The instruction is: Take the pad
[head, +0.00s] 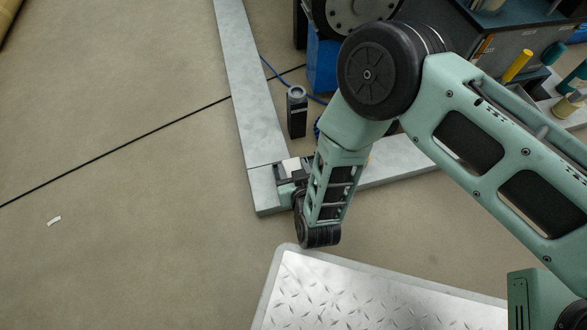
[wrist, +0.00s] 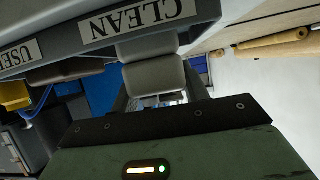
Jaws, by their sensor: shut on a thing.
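The pad shows in the head view as a small pale block (head: 291,166) between the dark fingers of my gripper (head: 289,172), near the corner of a grey rail. In the wrist view the light grey pad (wrist: 155,77) sits between the two fingers of my gripper (wrist: 158,92), which is shut on it. The pad is right by a grey ledge with a CLEAN label (wrist: 137,20). I cannot tell whether the pad touches the ledge. A second grey pad-like piece (wrist: 65,73) lies under the USED label (wrist: 18,54) at the left.
The grey rail (head: 243,90) runs up from the corner in the head view. A metal tread plate (head: 370,295) lies at the front. The floor at the left is open, apart from a small white scrap (head: 54,220).

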